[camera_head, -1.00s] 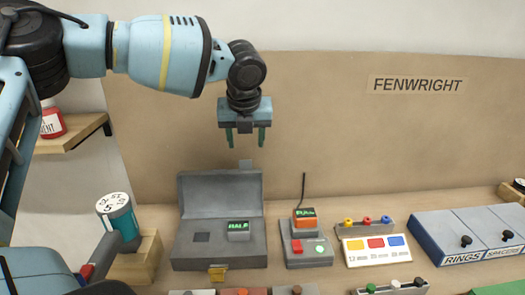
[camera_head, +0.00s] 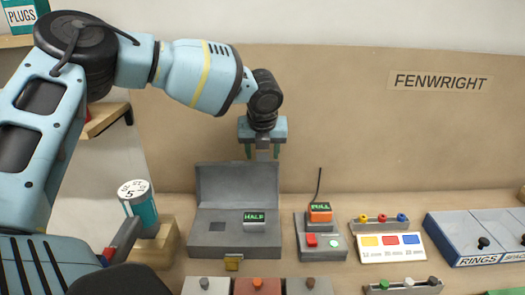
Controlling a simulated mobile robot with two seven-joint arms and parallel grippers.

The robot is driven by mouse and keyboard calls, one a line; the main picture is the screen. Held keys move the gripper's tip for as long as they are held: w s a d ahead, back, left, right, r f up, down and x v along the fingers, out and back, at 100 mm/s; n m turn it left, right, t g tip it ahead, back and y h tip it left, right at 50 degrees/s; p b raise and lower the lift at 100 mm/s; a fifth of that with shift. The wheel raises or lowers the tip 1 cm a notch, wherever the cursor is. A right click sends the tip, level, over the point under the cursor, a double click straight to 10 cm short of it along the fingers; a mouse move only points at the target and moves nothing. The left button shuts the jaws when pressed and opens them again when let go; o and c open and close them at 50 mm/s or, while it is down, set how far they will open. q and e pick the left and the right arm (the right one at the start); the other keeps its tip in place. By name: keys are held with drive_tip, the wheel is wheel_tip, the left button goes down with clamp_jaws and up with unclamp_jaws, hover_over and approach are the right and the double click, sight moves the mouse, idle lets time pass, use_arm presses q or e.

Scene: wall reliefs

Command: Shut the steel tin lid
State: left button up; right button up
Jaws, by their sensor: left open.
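The steel tin (camera_head: 215,252) is a grey box on the bench, left of centre. Its lid (camera_head: 222,186) stands open and upright at the back edge. A small grey tab (camera_head: 263,155) sticks up from the lid's top edge. My left gripper (camera_head: 262,153) is open, pointing down, with its green fingers on either side of this tab. Whether the fingers touch the tab cannot be told. My right gripper is not in view.
Right of the tin is a grey box with an orange FULL block (camera_head: 320,212). A teal can (camera_head: 140,205) stands to the left on a wooden block. Several lidded boxes (camera_head: 257,287) line the front. A blue-fronted RINGS box (camera_head: 475,242) is at right.

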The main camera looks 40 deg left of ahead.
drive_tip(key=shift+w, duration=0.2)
use_arm(q)
drive_tip(key=c, duration=0.6)
clamp_jaws()
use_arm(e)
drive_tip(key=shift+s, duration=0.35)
use_arm(q)
drive_tip(key=shift+s+d+r, duration=0.1)
drive_tip(key=shift+s+d, duration=0.1)
drive_tip(key=shift+s+d+r, duration=0.4)
drive_tip(key=shift+s+d, duration=0.3)
drive_tip(key=shift+s, duration=0.1)
drive_tip(key=s+d+p, duration=0.1)
drive_tip(key=s+d, duration=0.3)
drive_tip(key=s, duration=0.1)
drive_tip(key=shift+s+d, duration=0.2)
drive_tip(key=shift+s, duration=0.05)
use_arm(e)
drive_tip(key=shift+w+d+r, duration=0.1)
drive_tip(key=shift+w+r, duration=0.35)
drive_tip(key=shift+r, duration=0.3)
use_arm(q)
drive_tip(key=shift+f, duration=0.1)
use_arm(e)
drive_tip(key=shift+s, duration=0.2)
